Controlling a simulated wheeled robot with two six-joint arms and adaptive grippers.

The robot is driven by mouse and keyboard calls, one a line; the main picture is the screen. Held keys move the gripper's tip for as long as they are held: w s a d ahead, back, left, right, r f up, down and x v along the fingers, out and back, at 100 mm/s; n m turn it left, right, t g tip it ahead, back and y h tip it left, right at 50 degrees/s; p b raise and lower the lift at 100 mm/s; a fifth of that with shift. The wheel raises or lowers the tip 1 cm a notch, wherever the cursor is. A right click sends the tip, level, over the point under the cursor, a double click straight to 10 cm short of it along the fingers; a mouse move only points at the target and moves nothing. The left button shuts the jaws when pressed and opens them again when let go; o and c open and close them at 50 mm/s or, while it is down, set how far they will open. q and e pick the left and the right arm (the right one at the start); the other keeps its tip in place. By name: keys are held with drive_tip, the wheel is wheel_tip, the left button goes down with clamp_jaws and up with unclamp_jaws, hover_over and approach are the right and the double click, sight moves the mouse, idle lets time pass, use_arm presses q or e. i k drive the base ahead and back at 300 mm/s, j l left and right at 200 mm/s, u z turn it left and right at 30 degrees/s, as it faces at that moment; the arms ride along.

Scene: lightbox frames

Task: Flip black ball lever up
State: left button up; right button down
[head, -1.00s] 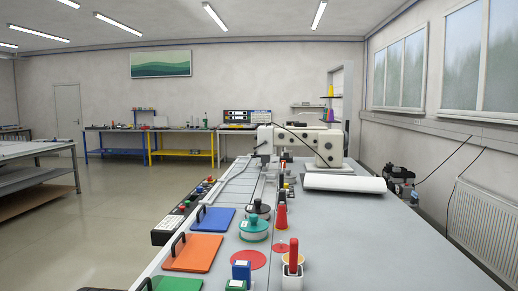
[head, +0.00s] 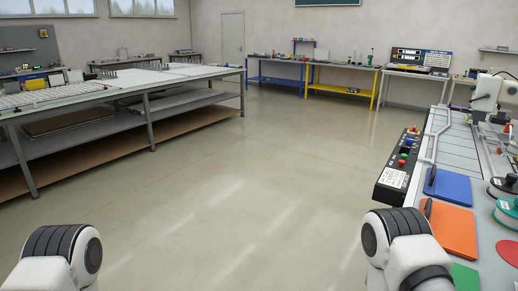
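I cannot make out a black ball lever in the head view. A black control box (head: 394,176) with a white label and red and green buttons runs along the left edge of the bench at right; no ball-ended lever can be told on it. A far black console (head: 420,60) stands on a back table, too small to read in detail. White and black links of my two arms show at the bottom left and bottom right. Both grippers are out of view.
The grey bench (head: 486,216) at right holds a blue plate (head: 450,187), an orange plate (head: 450,231) and a partly cut-off white machine (head: 485,97). A long metal table (head: 155,92) stands at left. Blue and yellow tables stand at the back. The middle floor is clear.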

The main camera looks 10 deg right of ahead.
sight(487, 96)
drive_tip(key=i+j+u, duration=0.85)
drive_tip(key=i, duration=0.25)
drive_tip(key=i+l+z, duration=0.15)
drive_tip(key=i+z, duration=0.25)
drive_tip(key=i+l+z, duration=0.1)
drive_tip(key=i+z, duration=0.7)
drive_tip(key=i+j+z, duration=0.2)
drive_tip(key=z, duration=0.15)
drive_tip(key=i+l+z, duration=0.2)
drive_tip(key=i+z, duration=0.15)
drive_tip(key=i, duration=0.9)
drive_tip(key=i+j+z, duration=0.15)
drive_tip(key=i+z, duration=0.25)
drive_tip(key=i, duration=0.85)
drive_tip(key=i+j+z, duration=0.1)
drive_tip(key=i+z, duration=0.2)
drive_tip(key=i, duration=0.2)
drive_tip(key=i+j+z, duration=0.3)
drive_tip(key=i, duration=0.2)
drive_tip(key=i+j+z, duration=0.2)
drive_tip(key=i+z, duration=0.15)
drive_tip(key=i, duration=0.1)
